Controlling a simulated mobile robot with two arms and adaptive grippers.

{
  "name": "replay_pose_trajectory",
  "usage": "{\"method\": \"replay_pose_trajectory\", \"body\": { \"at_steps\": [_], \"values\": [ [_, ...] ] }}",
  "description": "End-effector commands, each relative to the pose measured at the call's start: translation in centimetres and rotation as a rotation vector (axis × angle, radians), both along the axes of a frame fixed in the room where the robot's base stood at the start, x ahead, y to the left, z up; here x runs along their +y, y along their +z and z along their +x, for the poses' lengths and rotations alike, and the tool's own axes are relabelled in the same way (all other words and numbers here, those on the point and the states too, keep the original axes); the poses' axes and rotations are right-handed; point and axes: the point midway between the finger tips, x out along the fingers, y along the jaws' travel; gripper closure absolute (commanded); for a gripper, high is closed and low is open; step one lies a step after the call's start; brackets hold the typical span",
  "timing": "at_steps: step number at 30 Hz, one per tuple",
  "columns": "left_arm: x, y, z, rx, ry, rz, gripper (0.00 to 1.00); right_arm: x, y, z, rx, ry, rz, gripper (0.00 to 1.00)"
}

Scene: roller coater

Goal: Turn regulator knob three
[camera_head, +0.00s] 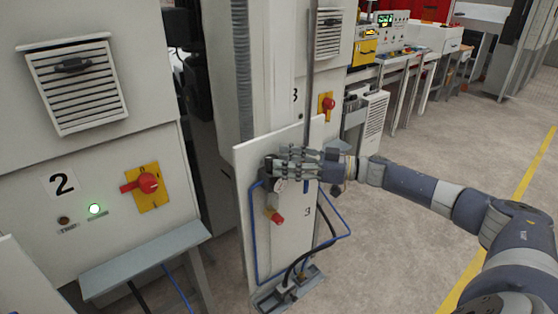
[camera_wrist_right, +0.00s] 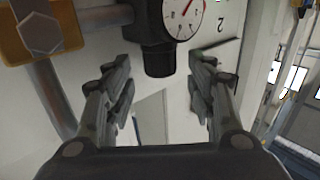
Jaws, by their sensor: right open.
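A regulator with a round white gauge (camera_head: 280,186) is mounted on the upper part of a pale upright panel (camera_head: 247,205) marked "3" in the head view. My right gripper (camera_head: 282,164) reaches in from the right, at the regulator, and partly hides it. In the right wrist view, the black regulator knob (camera_wrist_right: 158,60) is below the gauge (camera_wrist_right: 183,17), between the open fingers (camera_wrist_right: 160,72). Gaps show on both sides of it, so the fingers are not closed on it. An inverted digit beside the gauge looks like "2" there. My left gripper is not in view.
A red-handled valve (camera_head: 275,217) and blue hoses (camera_head: 258,240) are on the panel below the gripper. A vertical pole (camera_head: 309,90) rises behind the hand. A grey shelf (camera_head: 145,257) stands left. Open floor (camera_head: 420,165) lies right.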

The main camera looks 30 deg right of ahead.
Motion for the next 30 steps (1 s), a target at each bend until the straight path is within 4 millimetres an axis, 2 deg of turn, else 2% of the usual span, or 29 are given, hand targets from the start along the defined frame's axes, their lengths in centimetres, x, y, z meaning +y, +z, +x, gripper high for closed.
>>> {"method": "replay_pose_trajectory", "body": {
  "at_steps": [6,12,30],
  "values": [
    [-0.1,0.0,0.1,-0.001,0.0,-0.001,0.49,-2.1,-0.1,-2.3,0.005,0.0,-0.002,0.49],
    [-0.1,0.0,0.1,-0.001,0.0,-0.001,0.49,-3.4,-0.1,-3.6,0.003,0.0,-0.001,0.49],
    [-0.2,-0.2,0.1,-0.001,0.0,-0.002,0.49,-3.6,-0.3,-4.0,-0.011,-0.004,-0.029,0.49]
  ]
}}
